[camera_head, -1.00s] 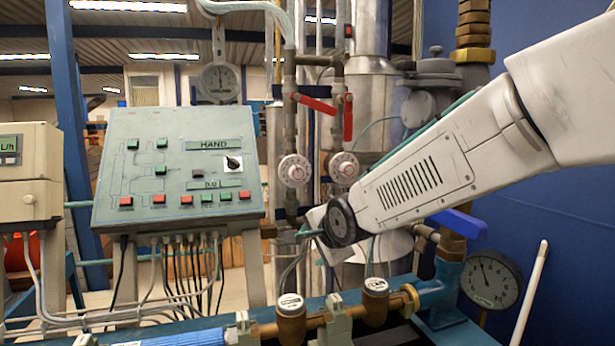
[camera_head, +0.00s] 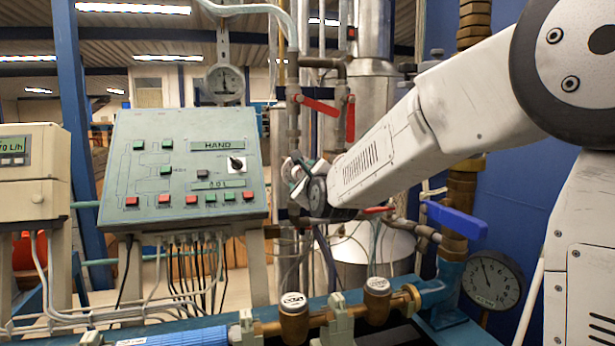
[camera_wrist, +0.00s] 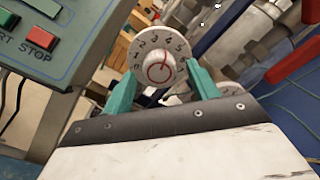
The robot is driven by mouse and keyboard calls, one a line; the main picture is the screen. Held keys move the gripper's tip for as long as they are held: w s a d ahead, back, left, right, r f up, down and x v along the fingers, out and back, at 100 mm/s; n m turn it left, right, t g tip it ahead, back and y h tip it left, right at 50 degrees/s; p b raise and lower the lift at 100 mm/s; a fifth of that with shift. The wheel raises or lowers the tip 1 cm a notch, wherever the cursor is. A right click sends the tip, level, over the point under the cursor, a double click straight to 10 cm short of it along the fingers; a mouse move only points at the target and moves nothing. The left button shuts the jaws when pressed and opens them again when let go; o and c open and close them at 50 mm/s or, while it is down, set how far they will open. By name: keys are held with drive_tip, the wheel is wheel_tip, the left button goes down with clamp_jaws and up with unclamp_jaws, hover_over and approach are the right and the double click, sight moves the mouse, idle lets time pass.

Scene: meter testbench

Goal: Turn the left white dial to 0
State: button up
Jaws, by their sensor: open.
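The left white dial (camera_wrist: 150,45) shows in the wrist view as a round face with numbers and a raised centre knob with a red ring and line. My gripper (camera_wrist: 162,72) is open, with one teal finger on each side of the knob; I cannot tell whether they touch it. Part of a second white dial (camera_wrist: 232,88) shows behind the right finger. In the head view my gripper (camera_head: 298,172) is at the dials' place on the pipes, and the arm hides both dials.
The sloped control panel (camera_head: 122,185) stands to the left of my gripper. Red valve handles (camera_head: 320,107) sit just above it. A blue valve handle (camera_head: 456,220) and a pressure gauge (camera_head: 492,281) are at the right. Brass fittings (camera_head: 294,322) run along the front below.

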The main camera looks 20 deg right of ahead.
drive_tip(key=shift+w, duration=0.65)
drive_tip(key=shift+a, duration=0.1)
